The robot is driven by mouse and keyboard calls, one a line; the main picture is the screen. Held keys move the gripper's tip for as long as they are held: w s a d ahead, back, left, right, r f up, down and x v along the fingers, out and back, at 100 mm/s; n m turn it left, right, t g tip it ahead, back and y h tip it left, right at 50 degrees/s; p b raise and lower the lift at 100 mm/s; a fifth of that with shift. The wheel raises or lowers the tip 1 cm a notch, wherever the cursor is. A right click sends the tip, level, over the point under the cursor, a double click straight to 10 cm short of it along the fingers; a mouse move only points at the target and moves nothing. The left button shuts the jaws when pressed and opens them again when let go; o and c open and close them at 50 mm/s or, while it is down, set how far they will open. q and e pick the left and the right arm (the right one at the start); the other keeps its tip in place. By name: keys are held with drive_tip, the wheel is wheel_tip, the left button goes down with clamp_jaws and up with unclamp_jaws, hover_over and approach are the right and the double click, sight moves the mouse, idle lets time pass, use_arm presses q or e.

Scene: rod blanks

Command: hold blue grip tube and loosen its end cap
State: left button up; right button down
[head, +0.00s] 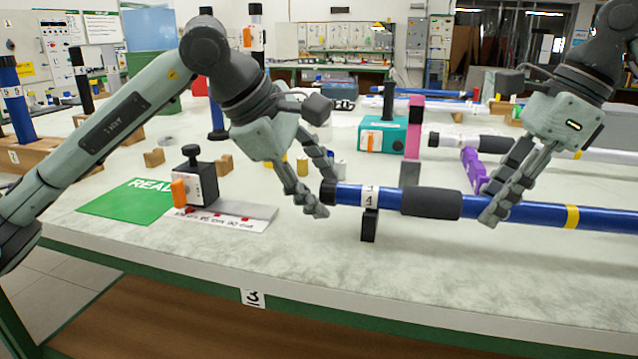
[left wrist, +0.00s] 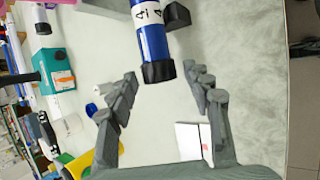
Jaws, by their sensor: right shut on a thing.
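The blue grip tube (head: 540,212) lies level across the right of the table in the head view, with a dark grip sleeve (head: 431,203), a yellow band and a white "4" label. Its black end cap (head: 328,191) is at the left end and also shows in the left wrist view (left wrist: 159,72). My left gripper (head: 326,196) is open at the cap, one finger to each side, with gaps visible in the left wrist view. How deep the cap sits between the fingers is unclear. My right gripper (head: 489,207) is shut on the tube, right of the sleeve.
A black support (head: 369,226) stands under the tube near its cap. A white and black block with an orange part (head: 194,183), a green mat (head: 128,203) and small wooden blocks are left. A teal box (head: 382,135) and purple stand (head: 473,168) are behind. The front table strip is clear.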

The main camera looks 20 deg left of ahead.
use_arm(q)
drive_tip(key=c, duration=1)
drive_tip(key=shift+o, duration=0.2)
drive_tip(key=shift+g, duration=0.3)
drive_tip(key=g, duration=0.2)
drive_tip(key=n+g, duration=0.1)
drive_tip(key=g, duration=0.1)
drive_tip(key=shift+w+r, duration=0.15)
drive_tip(key=shift+w, duration=0.25)
drive_tip(key=shift+w+n+g, duration=0.15)
drive_tip(key=shift+n+g, duration=0.05)
drive_tip(key=shift+g, duration=0.85)
drive_tip(key=shift+w+n+g, duration=0.15)
drive_tip(key=shift+n+g, duration=0.05)
drive_tip(key=shift+g, duration=0.85)
drive_tip(key=o, duration=1.2)
drive_tip(key=shift+c, duration=0.2)
